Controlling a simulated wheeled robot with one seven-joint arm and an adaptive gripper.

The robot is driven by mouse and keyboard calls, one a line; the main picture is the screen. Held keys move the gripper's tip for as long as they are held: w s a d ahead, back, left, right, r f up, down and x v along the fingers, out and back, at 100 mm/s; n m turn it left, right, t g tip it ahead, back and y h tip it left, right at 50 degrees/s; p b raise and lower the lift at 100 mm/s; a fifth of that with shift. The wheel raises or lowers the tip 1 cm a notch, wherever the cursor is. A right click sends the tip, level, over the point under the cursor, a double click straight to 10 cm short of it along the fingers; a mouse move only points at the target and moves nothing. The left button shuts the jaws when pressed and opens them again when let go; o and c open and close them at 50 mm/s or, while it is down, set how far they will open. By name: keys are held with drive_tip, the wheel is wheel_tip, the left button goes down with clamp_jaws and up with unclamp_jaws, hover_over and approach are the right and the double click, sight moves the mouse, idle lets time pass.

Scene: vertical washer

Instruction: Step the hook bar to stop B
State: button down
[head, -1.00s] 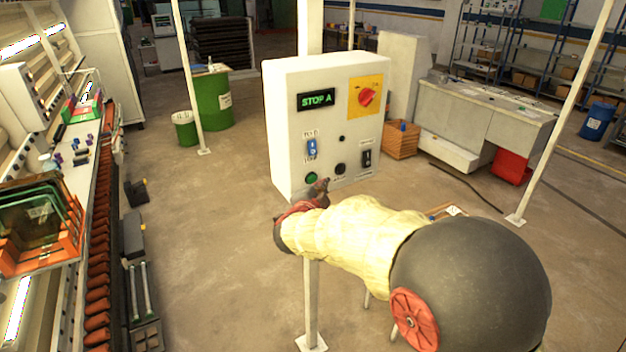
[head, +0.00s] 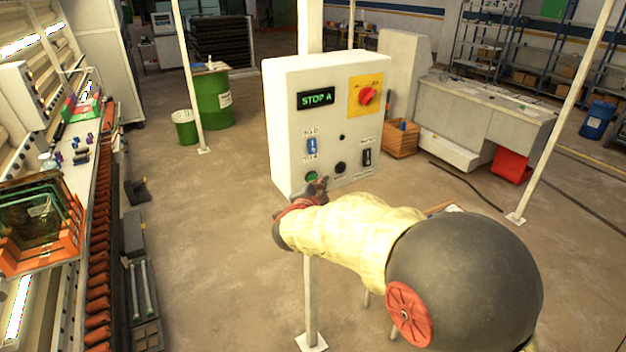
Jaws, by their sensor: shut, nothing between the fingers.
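A white control box (head: 290,130) stands on a post in front of me. Below are a blue selector (head: 311,146), a green button (head: 311,177), a black button (head: 340,168) and a black rocker switch (head: 367,157). My gripper (head: 322,184) is shut and empty at the lower front of the box, beside the green button. Whether it touches the panel cannot be told. The hook bar is not clearly identifiable.
The washer line with its row of orange parts (head: 98,270) and an orange rack of glass panes (head: 40,245) runs along the left. A white pole (head: 191,80) stands behind left, another (head: 560,120) at right. Open floor (head: 215,270) lies between.

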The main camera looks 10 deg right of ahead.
drive_tip(key=shift+w, duration=0.15)
idle(0.5)
drive_tip(key=shift+w+a, duration=0.15)
drive_tip(key=shift+w, duration=0.1)
